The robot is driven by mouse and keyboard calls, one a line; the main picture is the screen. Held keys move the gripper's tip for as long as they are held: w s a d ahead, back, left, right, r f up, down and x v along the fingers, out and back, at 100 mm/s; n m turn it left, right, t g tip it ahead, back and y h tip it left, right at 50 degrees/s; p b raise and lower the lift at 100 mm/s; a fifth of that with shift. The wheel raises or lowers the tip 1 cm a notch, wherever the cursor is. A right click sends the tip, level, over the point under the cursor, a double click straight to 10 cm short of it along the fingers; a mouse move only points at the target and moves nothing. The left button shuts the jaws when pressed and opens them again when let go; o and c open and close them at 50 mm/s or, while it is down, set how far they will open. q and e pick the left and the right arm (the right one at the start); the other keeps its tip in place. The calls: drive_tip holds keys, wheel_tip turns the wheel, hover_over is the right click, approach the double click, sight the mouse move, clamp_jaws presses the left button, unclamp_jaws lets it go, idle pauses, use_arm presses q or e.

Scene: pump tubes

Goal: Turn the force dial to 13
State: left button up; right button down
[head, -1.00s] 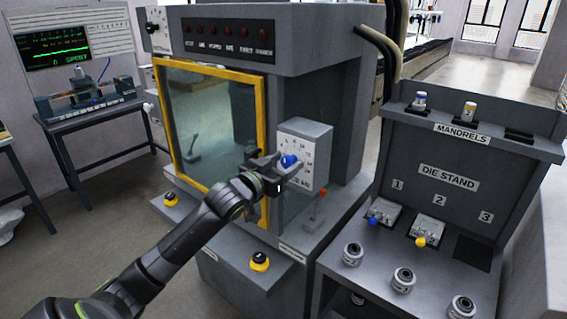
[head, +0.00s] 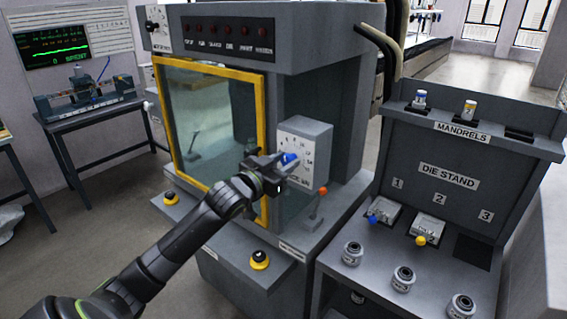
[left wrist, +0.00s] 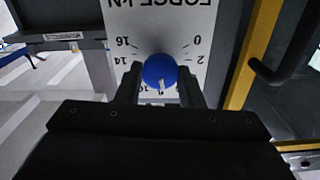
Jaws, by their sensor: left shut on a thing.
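The force dial is a pale plate (head: 308,157) on a grey box on the machine front, with a blue knob (head: 289,158). In the left wrist view the plate (left wrist: 190,18) appears upside down, with 16 and 14 at left and 0 and 2 at right. My left gripper (head: 279,165) is shut on the knob, one finger on each side. My right gripper is not in view.
A yellow-framed glass door (head: 262,150) stands just left of the dial. An orange-tipped lever (head: 322,190) sits below it. The die stand (head: 448,177) with several fittings is at right.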

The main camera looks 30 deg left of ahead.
use_arm(q)
drive_tip(key=m, duration=0.4)
drive_tip(key=shift+b, duration=0.35)
drive_tip(key=m+b, duration=0.1)
drive_tip(key=m, duration=0.3)
drive_tip(key=shift+d+f, duration=0.1)
drive_tip(key=m+b, duration=0.1)
drive_tip(key=m, duration=0.3)
drive_tip(key=shift+f+b, duration=0.1)
drive_tip(key=shift+b, duration=0.2)
drive_tip(key=shift+m+b, duration=0.65)
drive_tip(key=shift+m, duration=1.45)
drive_tip(key=o, duration=0.9)
drive_tip(key=shift+o, duration=0.2)
drive_tip(key=shift+s, duration=0.15)
